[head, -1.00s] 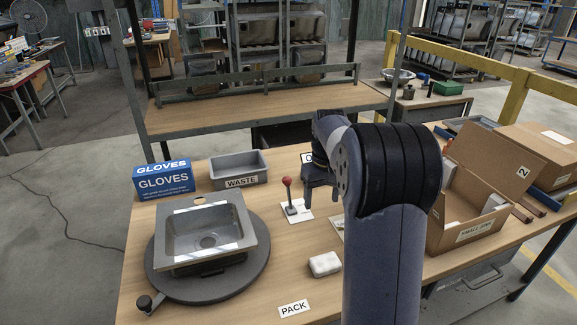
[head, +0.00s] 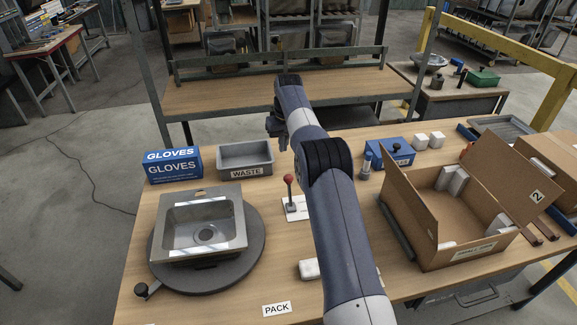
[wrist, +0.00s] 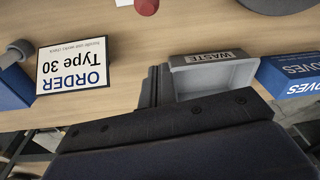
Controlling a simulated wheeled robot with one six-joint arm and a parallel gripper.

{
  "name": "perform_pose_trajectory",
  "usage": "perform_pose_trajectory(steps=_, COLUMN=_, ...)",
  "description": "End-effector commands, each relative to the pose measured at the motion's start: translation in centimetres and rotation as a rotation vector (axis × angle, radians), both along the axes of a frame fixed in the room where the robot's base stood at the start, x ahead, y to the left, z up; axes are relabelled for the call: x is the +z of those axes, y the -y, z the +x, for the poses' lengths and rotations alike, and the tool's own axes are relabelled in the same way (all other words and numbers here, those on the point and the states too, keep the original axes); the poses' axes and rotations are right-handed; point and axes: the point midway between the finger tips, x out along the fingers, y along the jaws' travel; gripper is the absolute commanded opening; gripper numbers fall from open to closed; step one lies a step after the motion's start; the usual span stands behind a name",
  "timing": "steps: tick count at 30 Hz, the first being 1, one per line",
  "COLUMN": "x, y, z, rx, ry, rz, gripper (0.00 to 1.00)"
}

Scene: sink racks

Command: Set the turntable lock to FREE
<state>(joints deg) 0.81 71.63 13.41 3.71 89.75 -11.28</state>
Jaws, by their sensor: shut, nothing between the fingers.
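A lever with a red ball knob (head: 288,180) stands nearly upright on a white plate (head: 294,212), right of the turntable. The plate's lettering is unreadable and my arm covers its right edge. My gripper (head: 274,128) is shut and empty, beyond the lever near the table's back edge. Its dark fingers (wrist: 152,88) also show in the wrist view beside the waste bin.
A grey WASTE bin (head: 245,157) and a blue GLOVES box (head: 173,166) stand along the back. A blue box (head: 392,153) and an open carton (head: 455,250) are at the right. A white block (head: 309,269) and a PACK label (head: 277,309) lie at the front.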

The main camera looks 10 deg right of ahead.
Motion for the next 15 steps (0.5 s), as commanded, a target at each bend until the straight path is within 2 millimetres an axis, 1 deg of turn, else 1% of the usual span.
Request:
perform_pose_trajectory(steps=1, x=-0.8, y=0.0, z=0.0, rx=0.000, ry=-0.005, rz=0.000, gripper=0.00)
perform_pose_trajectory(steps=5, x=-3.1, y=-0.2, z=0.1, rx=0.000, ry=-0.006, rz=0.000, gripper=0.00)
perform_pose_trajectory(steps=14, x=-9.6, y=-0.6, z=0.7, rx=0.000, ry=-0.005, rz=0.000, gripper=0.00)
perform_pose_trajectory(steps=15, x=-8.9, y=-0.5, z=0.5, rx=-0.001, ry=0.000, rz=0.000, gripper=0.00)
